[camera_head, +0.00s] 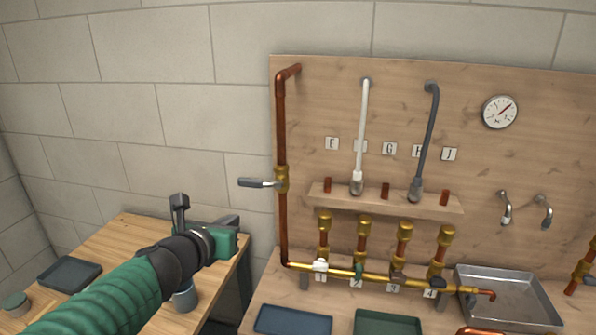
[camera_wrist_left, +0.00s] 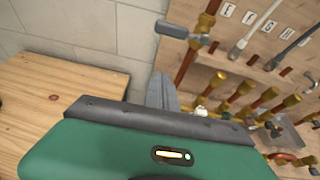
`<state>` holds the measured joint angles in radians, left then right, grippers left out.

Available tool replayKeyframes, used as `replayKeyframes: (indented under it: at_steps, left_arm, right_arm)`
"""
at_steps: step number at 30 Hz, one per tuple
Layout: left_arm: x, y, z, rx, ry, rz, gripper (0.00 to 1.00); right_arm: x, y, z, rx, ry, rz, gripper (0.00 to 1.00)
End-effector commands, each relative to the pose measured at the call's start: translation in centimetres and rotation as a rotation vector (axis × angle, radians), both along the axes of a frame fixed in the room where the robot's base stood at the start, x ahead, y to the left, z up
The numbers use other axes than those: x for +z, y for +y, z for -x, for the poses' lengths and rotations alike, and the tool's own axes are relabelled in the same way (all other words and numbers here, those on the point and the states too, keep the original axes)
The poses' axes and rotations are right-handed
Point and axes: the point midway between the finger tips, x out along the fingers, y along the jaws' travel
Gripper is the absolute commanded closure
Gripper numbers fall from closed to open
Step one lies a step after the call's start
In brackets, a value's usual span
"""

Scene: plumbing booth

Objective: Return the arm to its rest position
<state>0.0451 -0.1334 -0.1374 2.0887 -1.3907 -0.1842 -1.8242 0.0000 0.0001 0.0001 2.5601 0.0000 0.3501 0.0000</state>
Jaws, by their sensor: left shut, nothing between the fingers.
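My left arm comes in from the lower left in the head view, with a green ribbed sleeve and a dark wrist. My left gripper (camera_head: 228,222) is over the right part of the wooden side table, left of the pipe board. Its fingers are together with nothing between them. In the left wrist view, the grey fingers (camera_wrist_left: 163,92) show past the green gripper body, partly hidden by its dark bar. The gripper looks apart from the pipes and the lever valve (camera_head: 281,181). My right gripper is not in view.
The side table (camera_head: 130,235) holds a dark tray (camera_head: 70,273), a small round jar (camera_head: 15,304) and a grey cup (camera_head: 185,299). Right of the arm are a wooden board with copper pipes, a brass manifold (camera_head: 375,277), a gauge (camera_head: 500,112) and a metal basin (camera_head: 540,316).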

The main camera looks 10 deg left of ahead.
Motion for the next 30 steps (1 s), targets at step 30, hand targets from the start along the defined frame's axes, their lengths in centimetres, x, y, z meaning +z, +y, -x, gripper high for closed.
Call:
replayKeyframes:
  at_steps: [30]
  left_arm:
    - [-21.1,-5.4,22.8,-2.345,-0.032,-2.087,1.0]
  right_arm:
    - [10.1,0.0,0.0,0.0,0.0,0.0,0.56]
